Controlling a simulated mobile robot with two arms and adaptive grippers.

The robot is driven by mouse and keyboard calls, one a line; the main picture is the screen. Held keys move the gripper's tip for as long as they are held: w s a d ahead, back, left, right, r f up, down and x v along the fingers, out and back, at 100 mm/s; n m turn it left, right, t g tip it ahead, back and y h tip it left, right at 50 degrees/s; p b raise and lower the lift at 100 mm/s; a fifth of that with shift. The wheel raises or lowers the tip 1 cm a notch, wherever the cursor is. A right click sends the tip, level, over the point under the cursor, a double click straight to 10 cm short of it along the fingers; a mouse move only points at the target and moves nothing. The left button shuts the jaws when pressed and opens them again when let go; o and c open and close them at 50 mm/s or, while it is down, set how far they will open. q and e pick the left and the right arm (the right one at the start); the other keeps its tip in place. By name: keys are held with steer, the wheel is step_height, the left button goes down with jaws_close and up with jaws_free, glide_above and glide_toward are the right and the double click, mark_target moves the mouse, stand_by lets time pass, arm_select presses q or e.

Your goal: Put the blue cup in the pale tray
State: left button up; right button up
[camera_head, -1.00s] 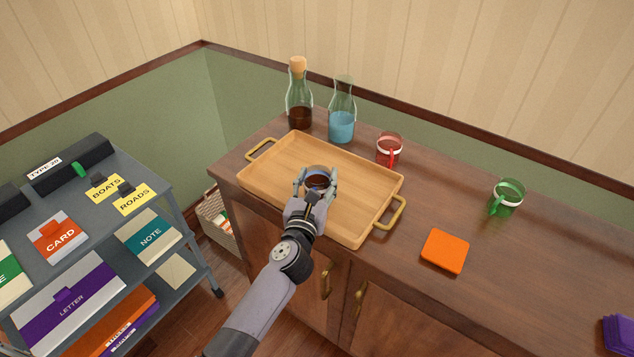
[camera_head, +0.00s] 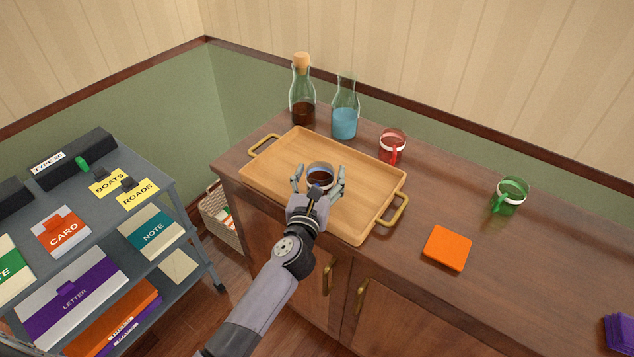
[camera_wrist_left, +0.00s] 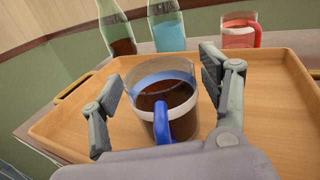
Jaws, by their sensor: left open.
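The blue cup (camera_wrist_left: 163,98) is clear with a blue band and blue handle and holds dark liquid. It stands upright in the pale wooden tray (camera_head: 278,155), near the tray's middle; it also shows in the head view (camera_head: 320,176). The tray has brass handles and rests on the cabinet top. My left gripper (camera_head: 319,186) is open, its fingers on either side of the cup and apart from it. In the left wrist view, gaps show between the fingers and the cup, and the handle points toward the palm. My right gripper is not in view.
A corked bottle (camera_head: 302,110) and a carafe of blue liquid (camera_head: 344,122) stand behind the tray. A red cup (camera_head: 392,147), a green cup (camera_head: 510,195) and an orange square (camera_head: 447,248) are to its right. A grey shelf cart (camera_head: 150,192) stands at left.

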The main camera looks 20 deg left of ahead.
arm_select(q)
steer(key=s+b, duration=0.1)
steer(key=s, duration=1.1)
steer(key=shift+d+r, duration=0.15)
steer(key=shift+d, duration=0.1)
